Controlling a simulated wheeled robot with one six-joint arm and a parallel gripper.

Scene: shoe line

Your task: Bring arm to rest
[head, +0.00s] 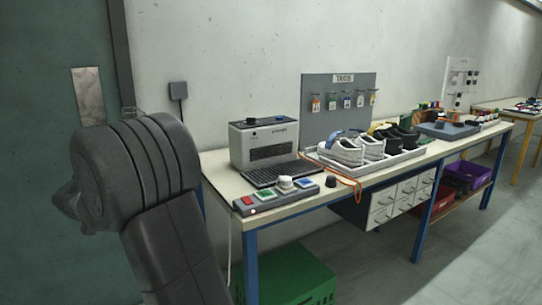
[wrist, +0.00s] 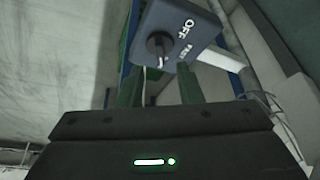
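My arm (head: 155,195) is folded up close in the left foreground of the head view; my gripper is not clearly visible there. In the wrist view my gripper (wrist: 160,84) shows two dark green fingers standing apart, with nothing seen held between them. A green light glows on the gripper's dark body. Beyond the fingers is a blue-grey panel (wrist: 178,22) lettered "OFF", with a black round knob (wrist: 160,45) and a white cable near it. I cannot tell how far the panel is from the fingertips.
A long workbench (head: 215,172) stands to the right, carrying a grey machine (head: 264,128), a button strip (head: 275,198) and a tray of shoes (head: 372,163). A green crate (head: 290,275) is under its near end. Floor at the lower right is clear.

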